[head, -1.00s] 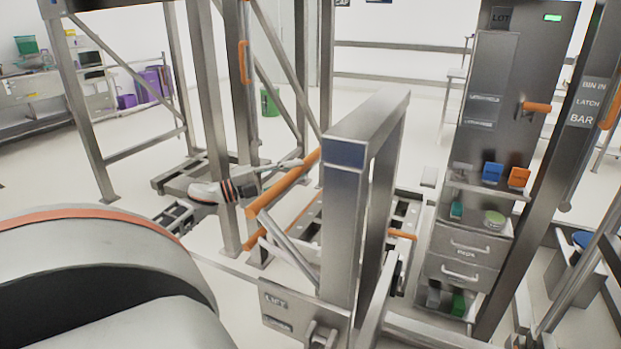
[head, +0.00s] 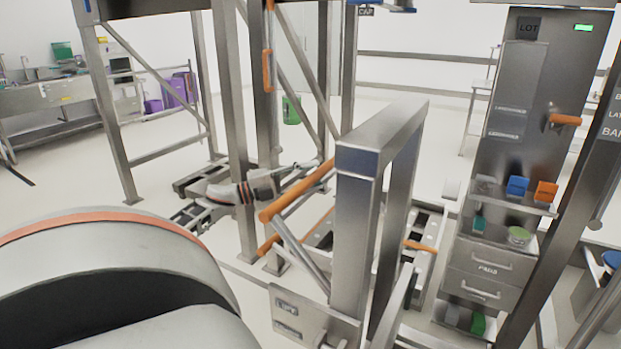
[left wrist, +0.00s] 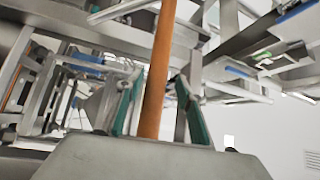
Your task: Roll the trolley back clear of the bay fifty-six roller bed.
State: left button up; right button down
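An orange push bar (head: 290,195) slants beside a tall steel frame (head: 355,225) with a plate marked LIFT, which looks like part of the trolley. My left gripper (head: 308,168) is at the bar's far part, its arm coming in from the left. In the left wrist view an orange bar (left wrist: 157,70) runs between the two teal-padded fingers of the left gripper (left wrist: 158,100). Gaps show on both sides of the bar, so the fingers look open around it. The roller bed and its bay number cannot be made out clearly. My right gripper is out of view.
A steel cabinet (head: 520,100) with drawers and an orange handle stands at the right. Steel posts (head: 232,130) of a rack rise behind my left gripper. A bench (head: 60,105) and purple bins (head: 178,90) are at the far left. Pale floor between them is clear.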

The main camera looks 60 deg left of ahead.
pick_arm(q)
jog(key=shift+s+a+f, duration=0.1)
jog(key=shift+s+f, duration=0.05)
jog(key=shift+s+a+f, duration=0.1)
jog(key=shift+s, duration=0.15)
jog(key=v, duration=1.1)
jog(key=shift+s, duration=0.15)
